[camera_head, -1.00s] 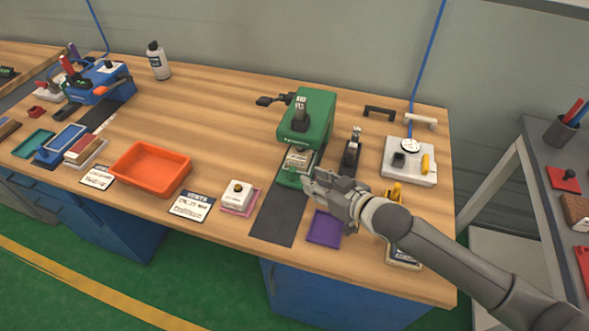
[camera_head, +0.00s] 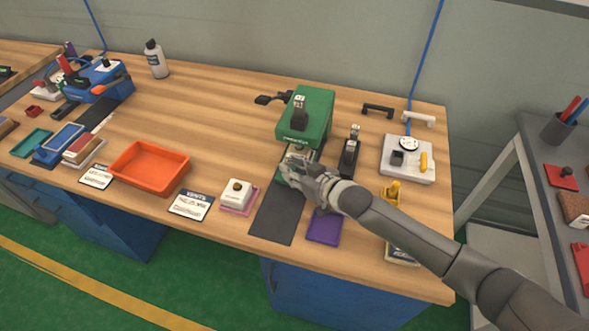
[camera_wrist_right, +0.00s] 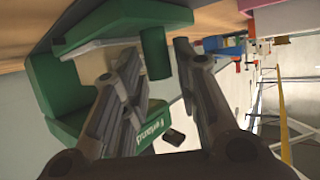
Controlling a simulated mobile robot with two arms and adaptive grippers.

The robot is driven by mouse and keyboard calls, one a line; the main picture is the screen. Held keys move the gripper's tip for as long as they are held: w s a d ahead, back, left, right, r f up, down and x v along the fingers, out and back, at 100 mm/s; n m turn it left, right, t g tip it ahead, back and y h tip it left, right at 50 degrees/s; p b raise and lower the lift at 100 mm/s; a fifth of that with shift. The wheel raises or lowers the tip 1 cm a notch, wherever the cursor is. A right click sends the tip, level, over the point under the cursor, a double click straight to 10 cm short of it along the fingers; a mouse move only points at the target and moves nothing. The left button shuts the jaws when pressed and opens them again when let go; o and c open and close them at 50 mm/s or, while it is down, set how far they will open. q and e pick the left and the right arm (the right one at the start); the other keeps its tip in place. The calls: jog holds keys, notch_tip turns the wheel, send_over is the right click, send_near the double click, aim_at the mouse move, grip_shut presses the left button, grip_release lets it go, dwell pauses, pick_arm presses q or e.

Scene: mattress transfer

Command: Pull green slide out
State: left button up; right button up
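The green machine (camera_head: 313,108) stands on the workbench with a dark lever at its left and a grey clamp on top. Its green slide (camera_head: 284,166) sits low at the machine's front, largely hidden behind my right gripper (camera_head: 297,172). In the right wrist view, a short green post-like handle (camera_wrist_right: 156,54) stands between the two fingers of my right gripper (camera_wrist_right: 158,55). The fingers are apart, with a visible gap to the post on at least one side. My left gripper is not in view.
A dark mat (camera_head: 274,216) lies before the machine, clear at its front. A purple tray (camera_head: 324,228) is close under my right arm. A white block on a pink tray (camera_head: 238,194) and an orange bin (camera_head: 149,168) are to the left. A black clamp (camera_head: 350,152) stands right of the machine.

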grip_shut()
jog(key=shift+s+a, duration=0.2)
jog(key=shift+s, duration=0.15)
jog(key=s+a+p, duration=0.1)
jog(key=s+p, duration=0.1)
jog(key=s, duration=0.2)
jog(key=s+a+p, duration=0.1)
jog(key=s, duration=0.3)
jog(key=s+a+p, duration=0.1)
jog(key=s+p, duration=0.1)
jog(key=s, duration=0.2)
jog(key=shift+a+p, duration=0.35)
jog(key=shift+a, duration=0.05)
jog(key=shift+s+a, duration=0.1)
jog(key=shift+s, duration=0.15)
jog(key=shift+f, duration=0.1)
